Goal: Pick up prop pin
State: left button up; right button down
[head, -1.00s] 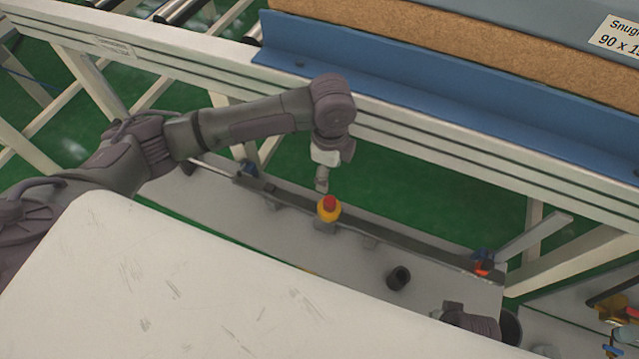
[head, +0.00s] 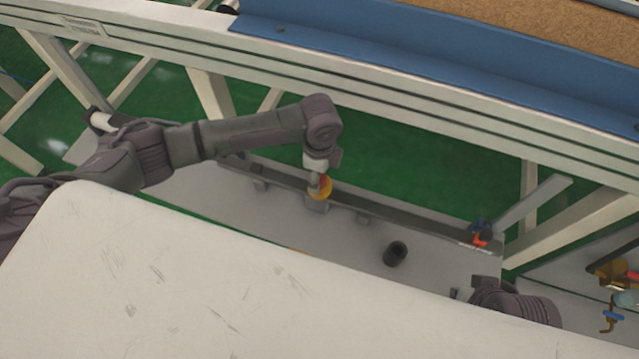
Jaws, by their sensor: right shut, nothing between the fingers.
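I cannot tell for sure which thing is the prop pin. A small orange-red piece with blue beside it (head: 480,239) sits at the right end of the grey rail. My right gripper (head: 456,294) is shut and empty, low in the picture, below and apart from that piece. My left gripper (head: 316,184) is at a yellow button housing (head: 325,192) with a red top, partly covering it. Its fingers are too small to tell open from shut, and whether it touches is unclear.
A short black cylinder (head: 395,254) stands on the grey platform (head: 345,240). The white panel (head: 180,270) fills the foreground. A white conveyor frame (head: 400,130) with a blue rail (head: 420,60) runs behind. A yellow and blue fixture (head: 611,275) is at the right.

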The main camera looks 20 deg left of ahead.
pick_arm(q)
jog(key=shift+f, duration=0.45)
pick_arm(e)
jog(key=shift+f, duration=0.15)
